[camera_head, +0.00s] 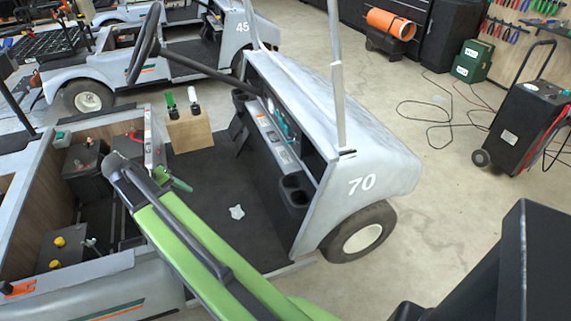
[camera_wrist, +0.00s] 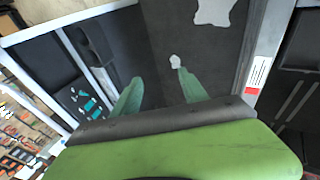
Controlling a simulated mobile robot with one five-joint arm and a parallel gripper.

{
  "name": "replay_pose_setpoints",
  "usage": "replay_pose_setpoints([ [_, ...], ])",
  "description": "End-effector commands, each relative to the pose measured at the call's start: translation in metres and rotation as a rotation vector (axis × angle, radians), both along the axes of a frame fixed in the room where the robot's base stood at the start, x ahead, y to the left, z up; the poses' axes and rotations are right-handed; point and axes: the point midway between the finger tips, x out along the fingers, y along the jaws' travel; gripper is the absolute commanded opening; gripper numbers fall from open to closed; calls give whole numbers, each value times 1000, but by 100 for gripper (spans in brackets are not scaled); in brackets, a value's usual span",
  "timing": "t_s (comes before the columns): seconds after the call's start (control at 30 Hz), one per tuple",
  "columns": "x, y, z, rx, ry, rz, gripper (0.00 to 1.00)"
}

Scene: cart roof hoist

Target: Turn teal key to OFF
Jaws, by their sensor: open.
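The cart numbered 70 (camera_head: 362,184) has its front panel open toward me in the head view. Small teal items (camera_head: 290,125) show at its dashboard, and similar teal shapes show inside a dark recess in the wrist view (camera_wrist: 87,101). I cannot tell which, if any, is the key or how it is turned. My gripper (camera_head: 179,184) is over the cart's left part, beside the battery bay and apart from the dashboard. In the wrist view my gripper (camera_wrist: 162,90) has its two green fingers spread, with nothing between them.
Black batteries (camera_head: 84,165) sit in the open bay at left. A wooden block (camera_head: 188,132) with green and white-topped items stands on the cart floor. A white scrap (camera_head: 237,212) lies on the dark floor mat (camera_head: 225,180). The steering wheel (camera_head: 144,44) and roof post (camera_head: 337,75) stand nearby.

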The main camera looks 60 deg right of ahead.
Motion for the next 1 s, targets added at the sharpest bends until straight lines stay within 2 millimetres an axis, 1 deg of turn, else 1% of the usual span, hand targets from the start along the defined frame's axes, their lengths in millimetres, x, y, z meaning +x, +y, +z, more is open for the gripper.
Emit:
replay_pose_setpoints([
  [0.03,11,-44,-45,-103,-9,-93,51],
  [0.07,12,-70,-51,-173,-16,-150,51],
  [0.1,12,-102,-59,-268,-29,-225,51],
  [0.17,10,-150,-67,-414,-51,-330,51],
  [0.2,8,-180,-71,-512,-67,-394,51],
  [0.3,0,-243,-75,-748,-111,-532,51],
  [0.4,-9,-288,-71,-945,-152,-622,51],
  [0.5,-15,-315,-64,-1085,-186,-673,51],
  [0.57,-18,-324,-59,-1136,-199,-690,51],
  [0.7,-22,-331,-50,-1184,-212,-701,51],
  [0.87,-27,-336,-48,-1183,-211,-703,51],
  [1.0,-43,-357,-49,-1182,-209,-703,51],
])
